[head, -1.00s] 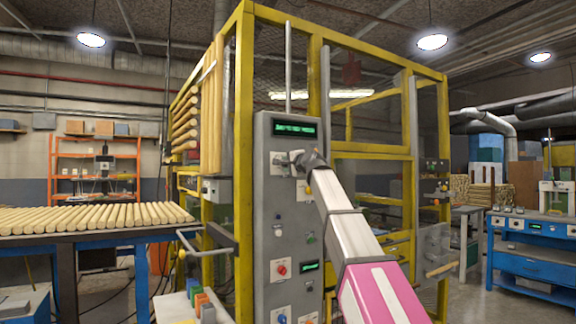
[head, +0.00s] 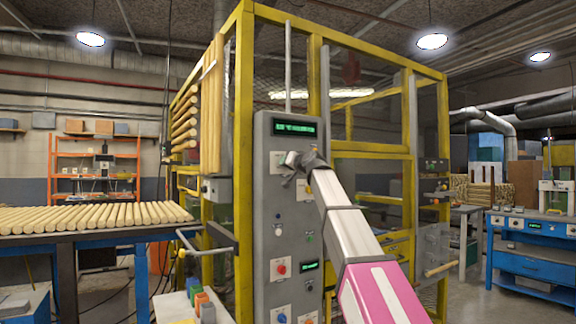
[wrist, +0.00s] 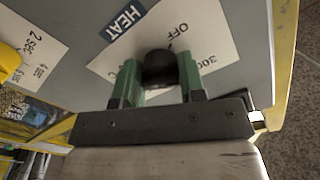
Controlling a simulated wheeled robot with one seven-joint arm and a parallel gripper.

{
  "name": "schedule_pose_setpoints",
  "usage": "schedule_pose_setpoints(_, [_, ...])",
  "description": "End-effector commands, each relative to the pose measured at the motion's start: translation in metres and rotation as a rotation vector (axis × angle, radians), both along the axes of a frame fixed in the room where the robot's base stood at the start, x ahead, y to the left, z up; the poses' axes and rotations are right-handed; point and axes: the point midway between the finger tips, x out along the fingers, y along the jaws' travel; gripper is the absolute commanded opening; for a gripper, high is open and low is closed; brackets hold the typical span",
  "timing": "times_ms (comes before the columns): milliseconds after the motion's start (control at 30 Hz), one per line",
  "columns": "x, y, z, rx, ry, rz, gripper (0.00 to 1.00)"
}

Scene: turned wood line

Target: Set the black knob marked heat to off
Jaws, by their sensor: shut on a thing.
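The black knob (wrist: 160,69) sits on a white card (wrist: 115,62) on the grey panel, between the two green fingers of my gripper in the wrist view. A blue label reading HEAT (wrist: 122,20) is by the card's edge. The word OFF (wrist: 177,35) is printed just beyond the knob, and a number that looks like 300 (wrist: 210,62) is to its right. My gripper (head: 291,163) is shut on the knob at the upper part of the control column in the head view. The gripper hides the knob there. The knob's pointer mark cannot be made out.
The grey control column (head: 262,215) carries a green display (head: 294,127), a red button (head: 281,268) and other controls below. A yellow object (wrist: 9,62) shows at the wrist view's left edge. The yellow cage frame (head: 244,120) stands around the column.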

Motion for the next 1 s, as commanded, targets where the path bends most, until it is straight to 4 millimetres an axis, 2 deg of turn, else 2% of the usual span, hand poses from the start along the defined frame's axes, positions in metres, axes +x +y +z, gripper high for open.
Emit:
schedule_pose_setpoints(600, [-0.0001, -0.0019, -0.0023, -0.487, -0.324, 0.001, 0.14])
schedule_pose_setpoints(1000, [0.0003, -0.0026, -0.0022, -0.735, -0.491, 0.003, 0.14])
